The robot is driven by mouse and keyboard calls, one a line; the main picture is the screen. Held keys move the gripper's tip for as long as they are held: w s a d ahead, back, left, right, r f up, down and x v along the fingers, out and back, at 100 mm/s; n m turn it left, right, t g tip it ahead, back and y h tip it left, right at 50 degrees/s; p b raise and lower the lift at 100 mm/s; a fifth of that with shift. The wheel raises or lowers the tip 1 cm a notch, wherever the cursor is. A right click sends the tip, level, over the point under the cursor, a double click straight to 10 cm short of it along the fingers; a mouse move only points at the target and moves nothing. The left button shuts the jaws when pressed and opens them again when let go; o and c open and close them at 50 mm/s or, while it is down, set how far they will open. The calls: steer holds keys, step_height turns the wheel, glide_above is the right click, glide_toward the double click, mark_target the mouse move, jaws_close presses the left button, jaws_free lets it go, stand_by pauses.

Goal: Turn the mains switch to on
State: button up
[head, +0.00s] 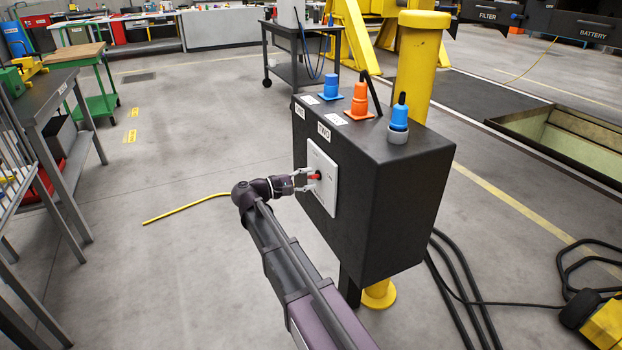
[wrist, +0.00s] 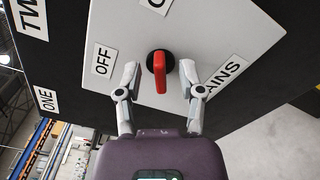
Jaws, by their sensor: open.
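The red mains switch handle (wrist: 160,72) sits on a round black base on a pale plate (wrist: 225,38). In the wrist view the handle stands upright in the picture, with an OFF label (wrist: 103,61) to its left and a partly hidden label ending in AINS (wrist: 224,76) to its right. My gripper (wrist: 159,78) is open, with one fingertip on each side of the handle and gaps visible between them. In the head view my gripper (head: 308,179) is at the plate (head: 322,191), around the small red handle (head: 315,177).
The plate is on a black cabinet (head: 385,215) with blue and orange plugs (head: 360,102) on top. A yellow post (head: 420,65) stands behind it. Black cables (head: 465,290) lie at right.

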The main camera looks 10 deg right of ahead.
steer(key=v, duration=1)
steer(key=shift+a, duration=0.3)
steer(key=shift+s, duration=0.1)
steer(key=s+d+f+m+g+y, duration=0.45)
steer(key=s+d+f+y, duration=0.65)
steer(key=d+f, duration=0.4)
steer(key=s+f+m+y, duration=0.4)
steer(key=s+y, duration=0.2)
steer(key=s, duration=0.4)
step_height(320, 180, up, 34)
steer(key=p, duration=3.3)
steer(key=shift+w+a, duration=0.2)
steer(key=shift+a, duration=0.1)
steer(key=shift+f, duration=0.1)
